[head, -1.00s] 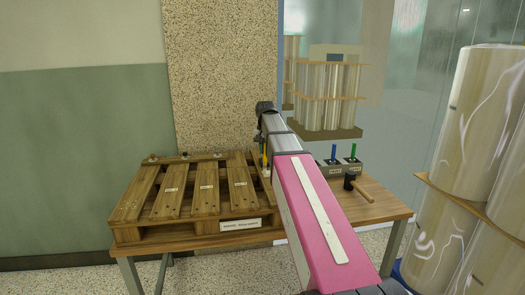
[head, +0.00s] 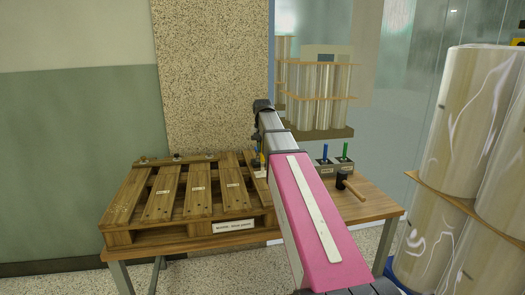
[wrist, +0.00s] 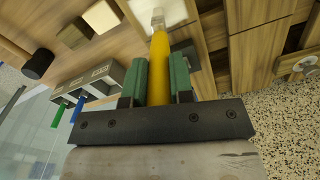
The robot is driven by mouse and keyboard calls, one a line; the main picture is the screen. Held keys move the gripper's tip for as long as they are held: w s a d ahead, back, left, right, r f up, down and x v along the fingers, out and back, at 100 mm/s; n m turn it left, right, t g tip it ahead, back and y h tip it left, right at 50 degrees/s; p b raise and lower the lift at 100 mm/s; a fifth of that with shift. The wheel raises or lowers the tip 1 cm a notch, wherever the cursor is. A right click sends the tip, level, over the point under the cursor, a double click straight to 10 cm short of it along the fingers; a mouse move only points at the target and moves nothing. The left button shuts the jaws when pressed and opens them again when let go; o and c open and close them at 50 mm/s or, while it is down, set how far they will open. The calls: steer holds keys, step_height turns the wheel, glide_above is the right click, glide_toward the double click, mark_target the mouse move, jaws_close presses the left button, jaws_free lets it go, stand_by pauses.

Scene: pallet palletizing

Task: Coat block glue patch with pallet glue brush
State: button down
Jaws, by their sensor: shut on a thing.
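The glue brush (wrist: 159,62) has a yellow handle and a pale tip. My gripper (wrist: 160,78) is shut on its handle between two green finger pads. The wooden pallet (head: 170,237) lies on the table. In the wrist view a pale patch (wrist: 172,12) lies behind the brush tip. I cannot tell whether it is the block's glue patch or whether the tip touches it. My arm hides part of this area in the head view.
A grey holder (head: 335,168) with a blue and a green upright piece stands to the right of my arm. A mallet (head: 354,188) lies in front of it on the wooden table (head: 375,205). Large wrapped rolls (head: 470,150) stand at the far right.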

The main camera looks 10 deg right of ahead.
steer(key=shift+r, duration=3.1)
steer(key=shift+s, duration=0.1)
